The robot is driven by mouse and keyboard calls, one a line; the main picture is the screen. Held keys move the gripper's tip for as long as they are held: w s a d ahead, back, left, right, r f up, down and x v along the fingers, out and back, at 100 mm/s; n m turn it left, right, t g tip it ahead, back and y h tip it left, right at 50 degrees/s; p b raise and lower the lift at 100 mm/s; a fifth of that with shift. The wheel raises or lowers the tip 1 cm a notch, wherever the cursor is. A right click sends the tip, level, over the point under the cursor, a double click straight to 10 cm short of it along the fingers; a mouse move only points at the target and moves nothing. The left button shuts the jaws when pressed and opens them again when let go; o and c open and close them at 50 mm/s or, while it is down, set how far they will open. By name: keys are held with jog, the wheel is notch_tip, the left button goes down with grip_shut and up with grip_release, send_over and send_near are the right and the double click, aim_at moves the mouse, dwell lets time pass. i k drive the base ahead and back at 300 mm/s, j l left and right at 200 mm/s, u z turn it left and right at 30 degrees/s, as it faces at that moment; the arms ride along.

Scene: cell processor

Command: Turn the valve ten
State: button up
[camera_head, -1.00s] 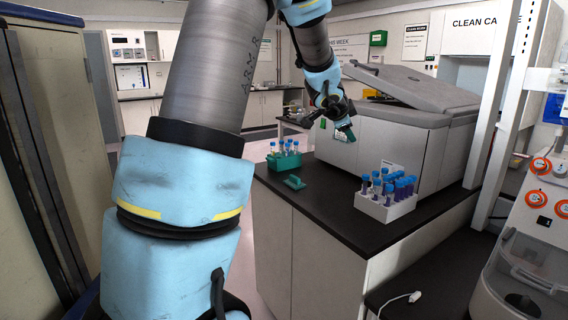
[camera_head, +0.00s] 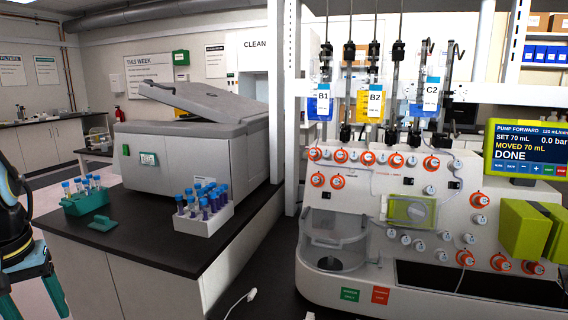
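The cell processor (camera_head: 375,215) stands at the right, a white machine with several round valve knobs on its front. Some knobs have orange rims, such as one at the upper right (camera_head: 431,163), and others are plain white, such as one at the lower middle (camera_head: 419,245). Their numbers are too small to read, so I cannot tell which is valve ten. My gripper (camera_head: 32,297) is at the lower left edge, partly cut off, far from the machine. Its teal fingers point down, apart, with nothing seen between them.
A black-topped bench (camera_head: 150,235) holds a green tube rack (camera_head: 85,203), a white tube rack (camera_head: 205,222) and a grey centrifuge (camera_head: 195,150) with its lid raised. A white post (camera_head: 291,110) stands left of the machine. The green-framed screen (camera_head: 527,150) reads PUMP FORWARD, MOVED 70 mL, DONE.

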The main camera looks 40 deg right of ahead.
aim_at(456, 164)
jog(key=k+l, duration=0.3)
jog(key=l, duration=0.2)
jog(key=k+l, duration=0.3)
jog(key=l, duration=0.15)
